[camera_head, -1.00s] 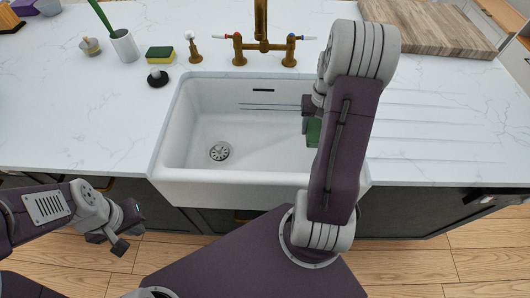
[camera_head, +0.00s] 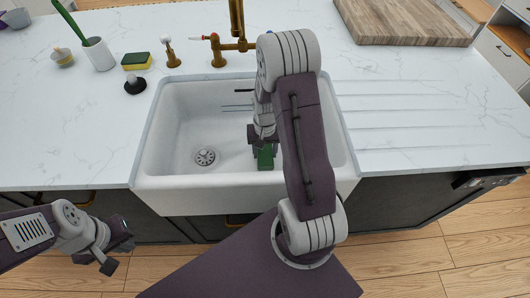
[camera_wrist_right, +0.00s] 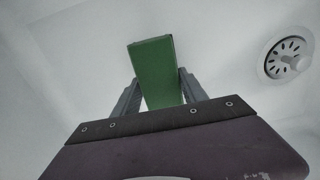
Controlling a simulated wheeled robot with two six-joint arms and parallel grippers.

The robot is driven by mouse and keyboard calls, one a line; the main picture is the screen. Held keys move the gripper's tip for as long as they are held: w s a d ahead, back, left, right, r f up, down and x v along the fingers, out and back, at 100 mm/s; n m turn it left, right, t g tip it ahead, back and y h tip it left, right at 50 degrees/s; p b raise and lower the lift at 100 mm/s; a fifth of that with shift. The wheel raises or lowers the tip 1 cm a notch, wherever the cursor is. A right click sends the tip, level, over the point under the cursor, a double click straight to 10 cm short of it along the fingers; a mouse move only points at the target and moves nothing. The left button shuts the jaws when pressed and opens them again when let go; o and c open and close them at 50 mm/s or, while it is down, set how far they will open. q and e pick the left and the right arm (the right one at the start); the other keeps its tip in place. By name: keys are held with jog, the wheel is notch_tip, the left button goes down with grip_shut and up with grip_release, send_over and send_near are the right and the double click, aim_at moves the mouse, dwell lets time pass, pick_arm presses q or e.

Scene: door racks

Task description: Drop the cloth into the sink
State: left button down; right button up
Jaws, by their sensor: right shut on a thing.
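The white sink (camera_head: 200,180) is set into the counter's front edge, with its round drain (camera_head: 205,157) at left in the basin. The drain also shows at right in the right wrist view (camera_wrist_right: 289,54). My right gripper (camera_head: 263,148) is down inside the sink, right of the drain. It is shut on the green cloth (camera_head: 265,158), which looks like a flat, stiff rectangle between the two fingers in the right wrist view (camera_wrist_right: 155,68). My right arm hides part of the sink's right side. My left gripper (camera_head: 118,256) is open and empty, low in front of the cabinets.
A brass tap (camera_head: 236,45) stands behind the sink. A yellow and green sponge (camera_head: 136,61), a black-based brush (camera_head: 135,84) and a white cup (camera_head: 99,54) are at left. A wooden board (camera_head: 402,22) lies at back right. The ribbed drainer on the right is clear.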

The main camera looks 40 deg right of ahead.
aim_at(265, 151)
jog(key=shift+f, duration=0.2)
jog(key=shift+f+b, duration=0.3)
jog(key=shift+f, duration=0.1)
jog(key=o, duration=1.3)
jog(key=shift+r, duration=0.1)
notch_tip(265, 151, up, 13)
jog(key=p, duration=0.3)
